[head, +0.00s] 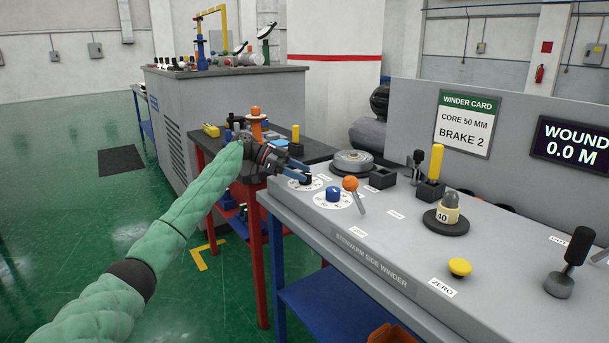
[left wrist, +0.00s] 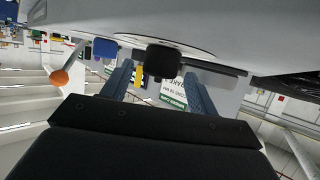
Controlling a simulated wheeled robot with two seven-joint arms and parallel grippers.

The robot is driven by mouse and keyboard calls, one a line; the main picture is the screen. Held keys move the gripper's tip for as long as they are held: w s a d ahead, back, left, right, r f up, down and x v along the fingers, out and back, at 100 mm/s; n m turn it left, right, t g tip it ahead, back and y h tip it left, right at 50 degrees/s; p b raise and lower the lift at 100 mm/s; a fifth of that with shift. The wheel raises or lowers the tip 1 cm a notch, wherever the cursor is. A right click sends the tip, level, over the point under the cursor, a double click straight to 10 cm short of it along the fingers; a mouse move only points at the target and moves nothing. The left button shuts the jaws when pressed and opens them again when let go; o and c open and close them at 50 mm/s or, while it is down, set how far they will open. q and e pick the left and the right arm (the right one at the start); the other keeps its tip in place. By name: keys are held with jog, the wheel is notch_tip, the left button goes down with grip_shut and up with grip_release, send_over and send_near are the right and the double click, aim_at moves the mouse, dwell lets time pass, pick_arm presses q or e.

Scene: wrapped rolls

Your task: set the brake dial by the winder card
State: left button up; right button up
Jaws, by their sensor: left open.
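The winder card (head: 466,122) on the grey back panel reads "CORE 50 MM" and "BRAKE 2". Two white-plated dials sit at the near left end of the bench top, one with a black knob (head: 306,180) and one with a blue knob (head: 333,193). Their markings are too small to read, so I cannot tell which is the brake dial. My left gripper (head: 303,172) is open at the black knob. In the left wrist view the black knob (left wrist: 163,61) appears between the open fingers (left wrist: 158,80), with no clear contact. My right gripper is not in view.
An orange-balled lever (head: 351,184) stands close beside the blue knob; it also shows in the left wrist view (left wrist: 60,77). The display (head: 575,145) reads 0.0 M.

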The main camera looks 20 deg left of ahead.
pick_arm(q)
jog(key=v, duration=0.5)
jog(key=shift+s+a+r, duration=0.1)
jog(key=shift+a+r, duration=0.05)
jog(key=shift+a, duration=0.15)
jog(key=shift+a, duration=0.1)
